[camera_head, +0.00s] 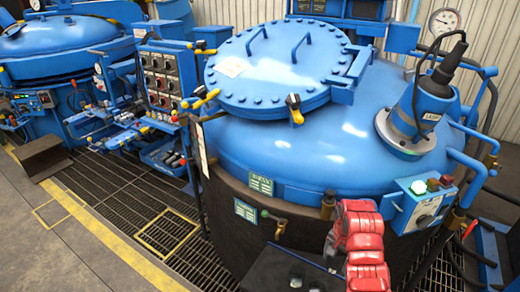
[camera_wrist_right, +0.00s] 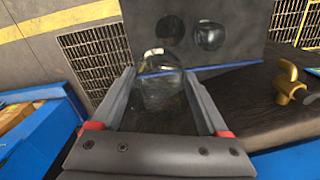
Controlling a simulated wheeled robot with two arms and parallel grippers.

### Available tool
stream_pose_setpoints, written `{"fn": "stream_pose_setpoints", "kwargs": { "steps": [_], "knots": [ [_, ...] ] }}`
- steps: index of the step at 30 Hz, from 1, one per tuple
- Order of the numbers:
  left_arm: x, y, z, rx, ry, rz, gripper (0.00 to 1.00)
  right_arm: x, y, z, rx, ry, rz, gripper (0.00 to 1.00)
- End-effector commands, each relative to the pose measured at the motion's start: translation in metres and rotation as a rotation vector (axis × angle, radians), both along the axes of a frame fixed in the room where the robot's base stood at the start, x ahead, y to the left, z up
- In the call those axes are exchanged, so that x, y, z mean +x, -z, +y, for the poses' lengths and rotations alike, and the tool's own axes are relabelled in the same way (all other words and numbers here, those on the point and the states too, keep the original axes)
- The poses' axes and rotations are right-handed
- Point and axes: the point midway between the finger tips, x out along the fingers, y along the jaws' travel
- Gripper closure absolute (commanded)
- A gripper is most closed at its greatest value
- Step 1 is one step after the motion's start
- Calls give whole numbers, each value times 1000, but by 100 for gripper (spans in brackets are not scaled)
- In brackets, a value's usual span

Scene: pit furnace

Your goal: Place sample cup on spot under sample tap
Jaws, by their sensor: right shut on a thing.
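My right gripper (camera_wrist_right: 161,76) is shut on a clear glass sample cup (camera_wrist_right: 164,92), which sits between its two grey fingers in the right wrist view. In the head view my red right arm covers most of the gripper, and I cannot make out the held cup. The brass sample tap (camera_head: 281,227) sticks out of the dark lower wall of the furnace, left of my right arm. It also shows at the right of the wrist view (camera_wrist_right: 290,82), apart from the cup. My left gripper is not in view.
The blue furnace lid (camera_head: 275,70) and a control box (camera_head: 420,205) stand close to my right arm. Grating (camera_head: 130,195) covers the floor at left.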

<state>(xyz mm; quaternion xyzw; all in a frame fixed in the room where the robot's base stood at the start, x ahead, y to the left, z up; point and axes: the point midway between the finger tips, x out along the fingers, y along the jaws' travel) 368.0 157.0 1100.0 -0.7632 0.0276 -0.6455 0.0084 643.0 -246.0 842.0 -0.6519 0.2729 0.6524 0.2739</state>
Motion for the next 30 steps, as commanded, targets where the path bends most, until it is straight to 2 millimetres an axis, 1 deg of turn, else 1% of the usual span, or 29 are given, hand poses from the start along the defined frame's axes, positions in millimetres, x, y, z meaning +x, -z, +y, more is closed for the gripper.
{"fn": "stream_pose_setpoints", "kwargs": {
  "steps": [1, 6, 16, 20, 21, 23, 24, 28, 30],
  "knots": [
    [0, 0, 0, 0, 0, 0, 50, 10, -11, 6, 3, -15, -1, 76],
    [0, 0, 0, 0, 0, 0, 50, 34, -39, 18, 4, -71, -4, 76],
    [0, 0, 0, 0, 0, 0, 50, 54, -69, 32, 0, -144, -2, 76],
    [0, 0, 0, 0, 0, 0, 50, 66, -92, 44, -4, -204, -3, 76],
    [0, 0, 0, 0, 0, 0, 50, 70, -101, 48, -5, -224, -5, 76],
    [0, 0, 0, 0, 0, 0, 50, 73, -110, 54, -4, -255, -1, 76],
    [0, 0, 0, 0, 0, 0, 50, 76, -118, 57, -4, -274, -2, 76],
    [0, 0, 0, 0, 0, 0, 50, 80, -132, 63, -4, -320, -4, 76],
    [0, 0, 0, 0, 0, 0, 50, 80, -136, 66, -3, -338, 1, 76]
  ]
}}
